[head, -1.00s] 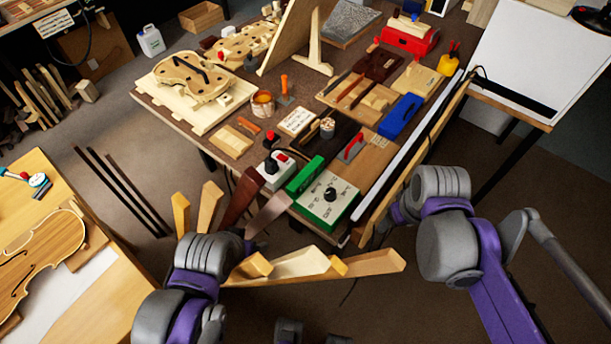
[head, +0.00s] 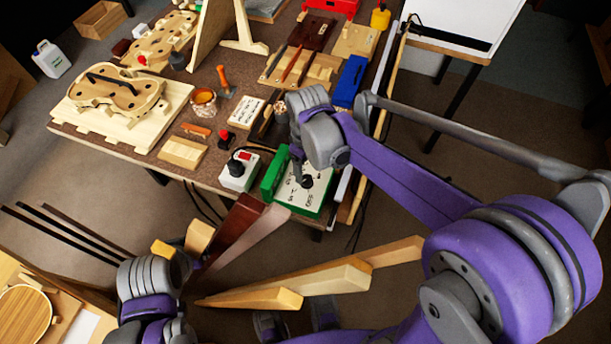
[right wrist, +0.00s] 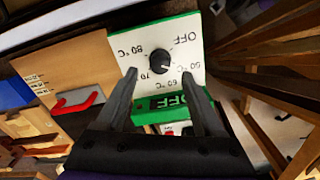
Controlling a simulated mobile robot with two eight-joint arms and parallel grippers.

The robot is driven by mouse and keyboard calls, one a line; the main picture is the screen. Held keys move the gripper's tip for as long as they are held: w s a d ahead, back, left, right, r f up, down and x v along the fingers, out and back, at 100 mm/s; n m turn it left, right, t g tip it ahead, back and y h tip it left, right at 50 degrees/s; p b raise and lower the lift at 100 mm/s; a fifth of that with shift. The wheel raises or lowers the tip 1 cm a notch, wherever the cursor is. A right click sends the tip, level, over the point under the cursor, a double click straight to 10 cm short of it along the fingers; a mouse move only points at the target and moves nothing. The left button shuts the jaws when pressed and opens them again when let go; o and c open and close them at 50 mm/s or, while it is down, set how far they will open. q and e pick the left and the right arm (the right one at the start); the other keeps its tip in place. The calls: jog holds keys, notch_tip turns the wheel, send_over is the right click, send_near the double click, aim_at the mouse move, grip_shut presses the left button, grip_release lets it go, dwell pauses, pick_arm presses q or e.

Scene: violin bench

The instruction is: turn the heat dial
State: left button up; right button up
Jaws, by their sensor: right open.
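The heat dial is a black round knob (right wrist: 160,61) on the white, marked face of a green box (right wrist: 181,27). Marks around it read OFF and several temperatures in °C. Its pale pointer line lies toward the lower right in the right wrist view, near the 50 and 60 marks. In the head view the dial (head: 307,181) is beside the right gripper (head: 297,172). In the right wrist view my right gripper (right wrist: 160,77) is open, its fingertips either side of and just short of the dial; contact cannot be seen.
A white box (head: 235,178) with a black knob and red switch stands left of the green box. A blue block (head: 350,80) lies behind. A red-handled tool (right wrist: 77,102) lies beside the dial box. Wooden pieces (head: 320,280) stick up before the bench.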

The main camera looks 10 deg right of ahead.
aim_at(307, 178)
notch_tip(307, 178, down, 5)
jog(key=shift+f, duration=0.2)
grip_shut()
dwell(0.4)
